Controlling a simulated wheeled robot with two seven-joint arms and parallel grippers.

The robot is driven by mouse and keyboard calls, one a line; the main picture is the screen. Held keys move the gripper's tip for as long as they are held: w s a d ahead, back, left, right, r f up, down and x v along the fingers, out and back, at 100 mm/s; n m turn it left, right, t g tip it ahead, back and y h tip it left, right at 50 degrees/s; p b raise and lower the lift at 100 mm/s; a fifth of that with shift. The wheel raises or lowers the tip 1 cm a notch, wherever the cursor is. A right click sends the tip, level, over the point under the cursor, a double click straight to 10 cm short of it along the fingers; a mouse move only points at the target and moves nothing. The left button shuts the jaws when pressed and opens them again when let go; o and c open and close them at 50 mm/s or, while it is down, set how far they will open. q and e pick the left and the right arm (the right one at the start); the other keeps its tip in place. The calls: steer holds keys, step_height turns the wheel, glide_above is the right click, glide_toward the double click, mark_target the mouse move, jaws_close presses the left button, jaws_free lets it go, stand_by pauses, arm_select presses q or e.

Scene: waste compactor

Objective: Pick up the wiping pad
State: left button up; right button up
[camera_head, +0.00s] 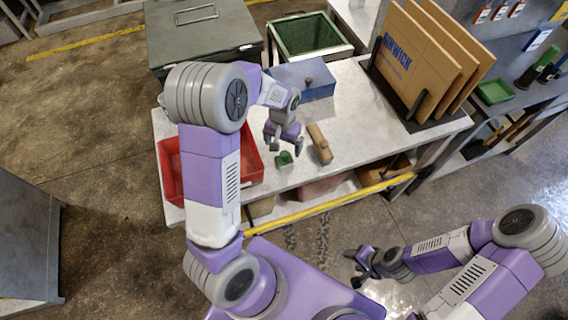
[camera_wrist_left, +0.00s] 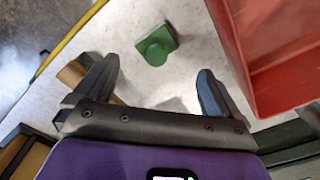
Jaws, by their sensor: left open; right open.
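A small green block with a round knob, which looks like the wiping pad (camera_head: 284,158), lies on the white worktable (camera_head: 342,100). The pad also shows in the left wrist view (camera_wrist_left: 157,44), beyond the fingertips and between their lines. My left gripper (camera_head: 284,143) is open and empty, pointing down above the table close to the pad. Its two fingers show apart in the left wrist view (camera_wrist_left: 157,72), with bare table between them. My right gripper (camera_head: 354,268) is open and empty, low in front of the table, away from the pad.
A tan wooden block (camera_head: 320,143) lies right of the pad. A red bin (camera_head: 250,163) stands to the left, partly hidden by my left arm. A blue-grey box (camera_head: 318,78) is behind. Cardboard sheets (camera_head: 425,60) stand in a rack at right. A yellow rail (camera_head: 330,203) runs along the front.

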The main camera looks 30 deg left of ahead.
mark_target(284, 153)
arm_select(q)
steer(key=f, duration=0.5)
steer(key=f+b, duration=0.1)
steer(key=f, duration=0.1)
steer(key=shift+d+f, duration=0.25)
steer(key=shift+f, duration=0.05)
steer(key=c, duration=0.9)
steer(key=shift+r, duration=0.15)
steer(key=shift+c, duration=0.2)
step_height(284, 153, up, 10)
steer(key=shift+f+p, duration=0.1)
steer(key=shift+p, duration=0.75)
